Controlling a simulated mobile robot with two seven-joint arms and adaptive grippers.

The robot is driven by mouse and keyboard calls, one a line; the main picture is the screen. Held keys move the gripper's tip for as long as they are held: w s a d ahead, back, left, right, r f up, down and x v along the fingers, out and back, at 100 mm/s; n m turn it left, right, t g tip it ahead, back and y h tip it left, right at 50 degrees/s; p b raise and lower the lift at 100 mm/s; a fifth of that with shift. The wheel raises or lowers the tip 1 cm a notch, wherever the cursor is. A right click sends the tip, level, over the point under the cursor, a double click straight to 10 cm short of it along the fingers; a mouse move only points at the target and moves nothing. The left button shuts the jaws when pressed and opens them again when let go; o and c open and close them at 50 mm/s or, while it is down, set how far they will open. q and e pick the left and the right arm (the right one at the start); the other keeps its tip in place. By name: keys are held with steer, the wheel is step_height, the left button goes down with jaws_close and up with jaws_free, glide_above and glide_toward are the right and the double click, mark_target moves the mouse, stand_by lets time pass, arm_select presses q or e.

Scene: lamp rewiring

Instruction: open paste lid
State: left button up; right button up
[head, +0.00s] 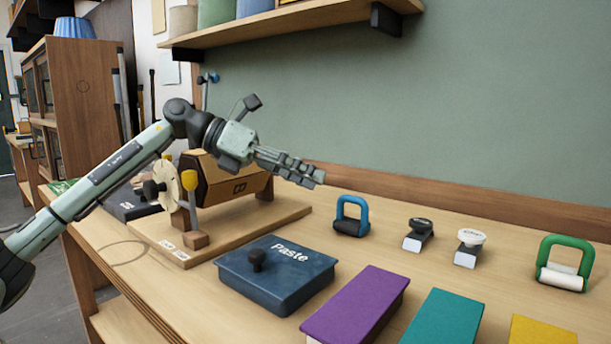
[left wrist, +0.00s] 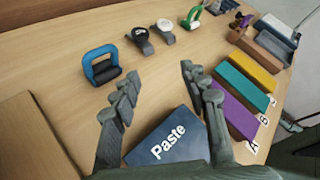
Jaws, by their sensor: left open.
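The paste box (head: 270,284) is a dark blue box with "Paste" written on its lid and a black knob (head: 257,260) on top. Its lid lies flat and covers the box. It sits on the bench in front of the wooden base. My left gripper (head: 318,179) is in the air above and behind the box, apart from it. The knob is not visible there. My right gripper is in neither view.
A wooden drum device stands on a wooden base (head: 290,212) left of my gripper. A blue-handled tool (head: 351,205), two small stamps and a green-handled roller (head: 564,250) stand along the back. Purple (head: 357,305), teal (head: 445,318) and yellow blocks lie right of the box.

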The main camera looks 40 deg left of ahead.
arm_select(q)
steer(key=v, duration=1.2)
stand_by(0.6)
